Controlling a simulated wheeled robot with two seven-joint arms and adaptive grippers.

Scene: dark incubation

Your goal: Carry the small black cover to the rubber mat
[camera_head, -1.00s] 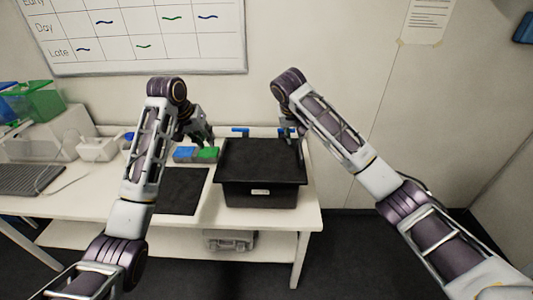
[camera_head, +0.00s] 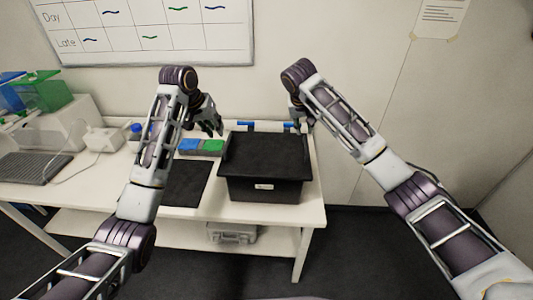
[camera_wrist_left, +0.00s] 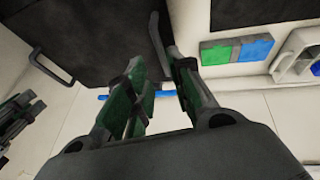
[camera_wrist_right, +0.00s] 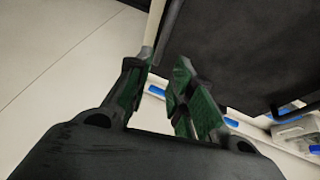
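The black cover (camera_head: 265,155) lies flat on top of a black box (camera_head: 264,190) on the white table. It shows a handle along each side. The rubber mat (camera_head: 183,184) lies dark and flat left of the box, partly behind my left arm. My left gripper (camera_head: 212,128) is open and empty above the cover's far left corner; in the left wrist view a side handle (camera_wrist_left: 157,34) lies just past its fingertips (camera_wrist_left: 153,62). My right gripper (camera_head: 299,122) is open at the far right corner; a handle (camera_wrist_right: 168,28) lies just past its fingertips (camera_wrist_right: 158,68). Contact cannot be told.
A blue and green block (camera_head: 201,147) lies left of the box. Blue-topped items stand behind the box. A wall stands close behind the table; a grey case (camera_head: 232,233) is on the lower shelf.

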